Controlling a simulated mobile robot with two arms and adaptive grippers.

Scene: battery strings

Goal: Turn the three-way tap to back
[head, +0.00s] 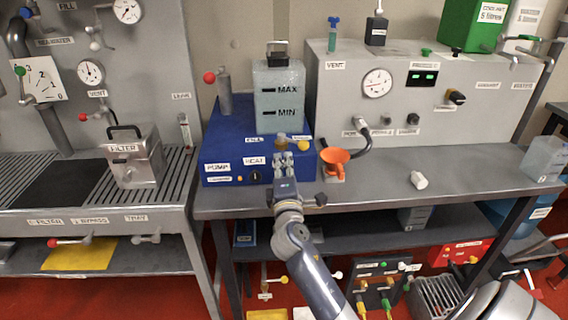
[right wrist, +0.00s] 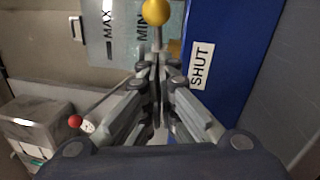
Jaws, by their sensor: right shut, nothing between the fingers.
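A tap lever with a yellow ball knob (head: 303,145) stands at the blue unit, just below the clear tank. I cannot tell for sure that it is the three-way tap. The knob also shows in the right wrist view (right wrist: 156,12), on a thin stem beyond the fingertips. My right gripper (head: 283,152) is in front of the blue unit, left of the knob. In the right wrist view its fingers (right wrist: 158,65) are together, with nothing held. The tap body is mostly hidden behind the gripper. My left gripper is not in view.
The blue unit (head: 222,135) carries the clear tank (head: 279,105) and a red-knobbed cylinder (head: 225,92). A SHUT label (right wrist: 199,66) shows in the right wrist view. The right bench top (head: 455,190) is mostly clear.

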